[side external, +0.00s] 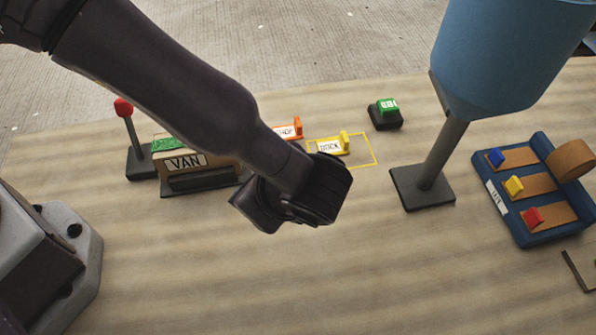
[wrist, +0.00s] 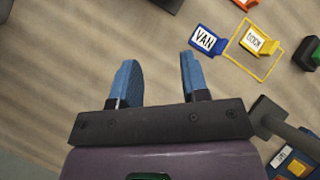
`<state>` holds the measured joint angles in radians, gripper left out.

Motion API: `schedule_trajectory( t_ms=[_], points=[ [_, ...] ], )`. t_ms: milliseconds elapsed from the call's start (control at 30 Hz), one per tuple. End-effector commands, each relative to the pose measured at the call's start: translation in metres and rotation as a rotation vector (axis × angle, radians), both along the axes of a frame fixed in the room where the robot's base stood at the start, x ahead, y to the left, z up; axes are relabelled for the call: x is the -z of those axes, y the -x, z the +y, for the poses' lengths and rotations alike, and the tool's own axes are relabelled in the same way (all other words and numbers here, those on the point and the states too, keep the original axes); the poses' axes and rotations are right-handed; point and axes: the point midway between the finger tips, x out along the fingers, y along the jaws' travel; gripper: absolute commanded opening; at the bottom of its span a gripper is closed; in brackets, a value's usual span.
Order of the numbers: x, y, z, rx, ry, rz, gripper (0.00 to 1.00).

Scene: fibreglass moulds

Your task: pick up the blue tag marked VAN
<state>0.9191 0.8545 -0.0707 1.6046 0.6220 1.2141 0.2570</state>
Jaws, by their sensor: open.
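The blue tag marked VAN (wrist: 206,41) lies on the table in the wrist view, beyond and to the right of my fingertips. In the side view it does not show and seems hidden behind my arm. My gripper (wrist: 158,68) is open, with its two blue fingers apart and only bare table between them. It is apart from the tag.
A yellow tag (side external: 329,145) sits in a yellow outline, with an orange tag (side external: 291,130) nearby. A brown holder labelled VAN (side external: 187,163) stands left. A green button (side external: 387,113), a lamp-like blue cylinder (side external: 500,60) and a blue rack (side external: 515,215) are right. The front table is clear.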

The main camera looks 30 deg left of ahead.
Motion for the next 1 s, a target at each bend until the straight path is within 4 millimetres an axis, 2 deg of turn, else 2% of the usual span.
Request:
schedule_trajectory(
  t_ms=[33, 100, 200, 300, 400, 500, 667, 1000],
  points=[
    [0.021, 0.004, -0.014, 0.085, -0.060, 0.012, 0.41],
    [0.044, 0.007, -0.030, 0.201, -0.142, 0.017, 0.41],
    [0.073, 0.010, -0.050, 0.352, -0.257, 0.012, 0.41],
    [0.091, 0.008, -0.067, 0.474, -0.362, -0.010, 0.41],
    [0.090, -0.007, -0.079, 0.549, -0.445, -0.048, 0.41],
    [0.066, -0.023, -0.093, 0.589, -0.498, -0.095, 0.41],
    [0.063, -0.030, -0.084, 0.614, -0.561, -0.068, 0.41],
    [0.086, -0.069, -0.045, 0.612, -0.557, -0.067, 0.41]
  ],
)
